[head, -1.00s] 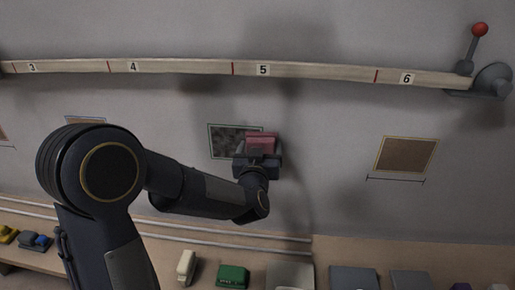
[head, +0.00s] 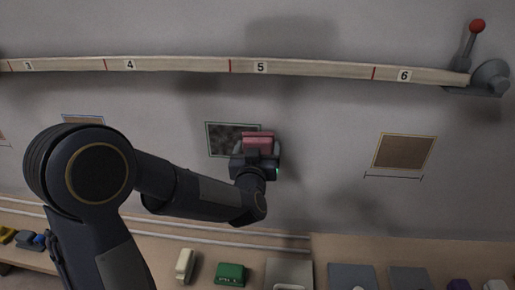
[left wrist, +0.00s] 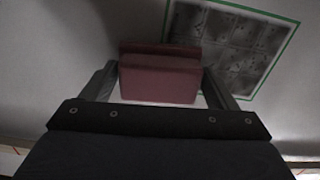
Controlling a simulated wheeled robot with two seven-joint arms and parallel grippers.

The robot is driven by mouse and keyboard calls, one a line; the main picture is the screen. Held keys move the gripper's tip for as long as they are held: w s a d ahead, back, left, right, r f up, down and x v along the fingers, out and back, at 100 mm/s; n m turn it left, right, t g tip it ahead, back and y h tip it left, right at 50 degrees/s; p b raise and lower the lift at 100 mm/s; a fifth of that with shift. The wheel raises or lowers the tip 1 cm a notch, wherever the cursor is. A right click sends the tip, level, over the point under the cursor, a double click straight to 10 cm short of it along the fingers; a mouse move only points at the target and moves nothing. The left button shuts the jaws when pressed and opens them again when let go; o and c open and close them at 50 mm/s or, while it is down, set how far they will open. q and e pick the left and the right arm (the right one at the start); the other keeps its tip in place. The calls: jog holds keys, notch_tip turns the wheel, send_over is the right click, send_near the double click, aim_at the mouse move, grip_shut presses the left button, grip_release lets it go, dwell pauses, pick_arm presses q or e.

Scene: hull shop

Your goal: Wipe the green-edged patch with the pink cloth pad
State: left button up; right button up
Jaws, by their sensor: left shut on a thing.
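The green-edged patch (head: 226,138) is a dark, smudged rectangle on the grey wall, left of the middle of the head view. It also shows at the upper right of the left wrist view (left wrist: 232,42). My left gripper (head: 257,155) is shut on the pink cloth pad (head: 258,138), which also shows between the fingers in the left wrist view (left wrist: 159,78). In the head view the pad overlaps the patch's right edge. I cannot tell whether the pad touches the wall. My right gripper is not in view.
A numbered wooden rail (head: 318,73) runs above, with a red-knobbed lever (head: 477,27) at its right end. A yellow-edged brown patch (head: 404,151) is to the right. A shelf below holds a green block (head: 230,274), a cream block (head: 185,264) and other things.

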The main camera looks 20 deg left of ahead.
pick_arm(q)
jog(key=shift+v, duration=2.5)
jog(key=shift+p+v, duration=0.35)
jog(key=shift+v, duration=2.15)
jog(key=v, duration=0.4)
jog(key=shift+p, duration=0.3)
